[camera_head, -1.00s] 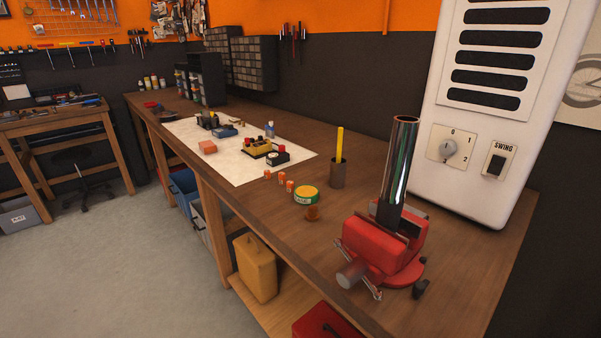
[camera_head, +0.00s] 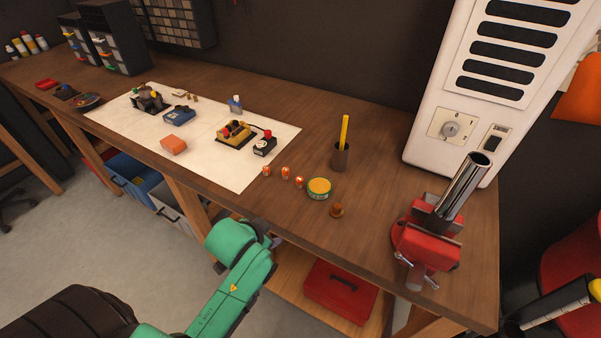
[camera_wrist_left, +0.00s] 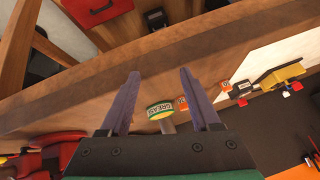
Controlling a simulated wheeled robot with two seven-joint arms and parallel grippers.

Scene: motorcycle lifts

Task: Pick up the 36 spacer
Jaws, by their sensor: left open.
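Three small orange spacers with pale markings stand in a row near the front edge of the bench in the head view: a left one (camera_head: 267,171), a middle one (camera_head: 285,173) and a right one (camera_head: 299,182). Their numbers are too small to read, so I cannot tell which is the 36 spacer. My left gripper (camera_head: 270,232) is low, just off the bench's front edge. In the left wrist view its two jaws (camera_wrist_left: 159,75) are apart with nothing held. An orange spacer (camera_wrist_left: 226,86) shows beyond the right jaw there. My right gripper is not in view.
A green-and-yellow grease tin (camera_head: 319,189) and a small brown piece (camera_head: 337,211) stand beside the spacers. Behind are a cup (camera_head: 340,157) with a yellow stick and a white mat (camera_head: 232,168) with parts. A red vise (camera_head: 427,242) holds a tube at right.

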